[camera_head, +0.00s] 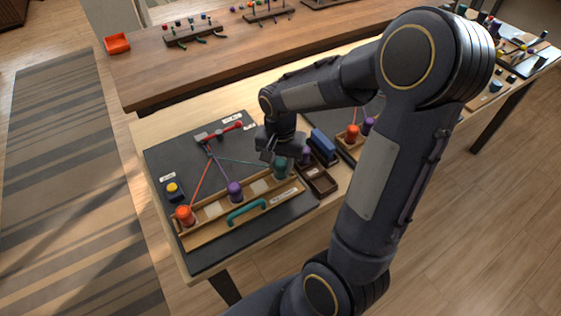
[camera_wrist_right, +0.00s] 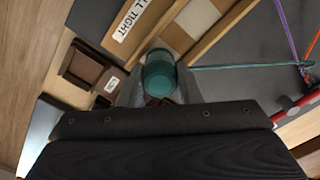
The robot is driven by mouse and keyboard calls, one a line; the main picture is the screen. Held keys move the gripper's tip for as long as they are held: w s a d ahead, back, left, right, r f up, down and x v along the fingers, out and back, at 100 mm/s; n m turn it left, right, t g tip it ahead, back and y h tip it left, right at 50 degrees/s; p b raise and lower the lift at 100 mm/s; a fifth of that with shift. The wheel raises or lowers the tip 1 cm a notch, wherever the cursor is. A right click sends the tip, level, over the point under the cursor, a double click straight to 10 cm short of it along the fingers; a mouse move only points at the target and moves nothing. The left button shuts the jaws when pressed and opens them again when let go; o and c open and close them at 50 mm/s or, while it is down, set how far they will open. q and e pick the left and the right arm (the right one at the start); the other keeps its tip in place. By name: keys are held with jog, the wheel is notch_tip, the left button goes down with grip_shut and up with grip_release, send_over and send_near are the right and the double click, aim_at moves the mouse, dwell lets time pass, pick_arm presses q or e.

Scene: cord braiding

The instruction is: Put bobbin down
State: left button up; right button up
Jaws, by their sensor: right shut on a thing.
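The teal bobbin (camera_head: 281,167) is at the right end of the wooden rack (camera_head: 215,209), and my right gripper (camera_head: 281,158) is shut on it from above. In the right wrist view the teal bobbin (camera_wrist_right: 160,74) sits between the fingers, over the rack's end square; I cannot tell whether it touches the rack. A teal cord runs from it to the red-handled clamp (camera_head: 219,132). An orange bobbin (camera_head: 185,215) and a purple bobbin (camera_head: 235,191) stand on the rack, with their cords running to the clamp. My left gripper is not in view.
A teal handle (camera_head: 247,211) lies in front of the rack. A brown tray (camera_head: 317,180) and a blue block (camera_head: 324,145) are to the right. A yellow button (camera_head: 172,188) is at the mat's left. Another station with bobbins lies beyond my right arm.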

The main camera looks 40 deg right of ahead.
aim_at(280, 162)
jog(key=shift+f+b, duration=0.3)
jog(key=shift+f, duration=0.05)
jog(key=o, duration=1)
jog(key=shift+r, duration=0.1)
jog(key=shift+r+p, duration=0.3)
jog(key=shift+p, duration=0.05)
notch_tip(280, 162, up, 12)
jog(key=f+p, duration=0.1)
jog(key=s+a+n+t+y, duration=0.1)
jog(key=s+a+n+t, duration=0.1)
jog(key=s+a+n, duration=0.1)
jog(key=s+a+n+t+y, duration=0.1)
jog(key=s+a+n, duration=0.1)
jog(key=s+a, duration=0.2)
jog(key=s+a+n+t+y, duration=0.1)
jog(key=s+a+n+t, duration=0.1)
jog(key=s, duration=0.4)
jog(key=shift+s+a+r+n+t+y, duration=0.1)
jog(key=shift+a+r+n+t+y, duration=0.1)
jog(key=shift+a+n, duration=0.2)
jog(key=shift+s+a+r+n+t+y, duration=0.1)
jog(key=shift+a+n+y, duration=0.1)
jog(key=shift+a+n, duration=0.15)
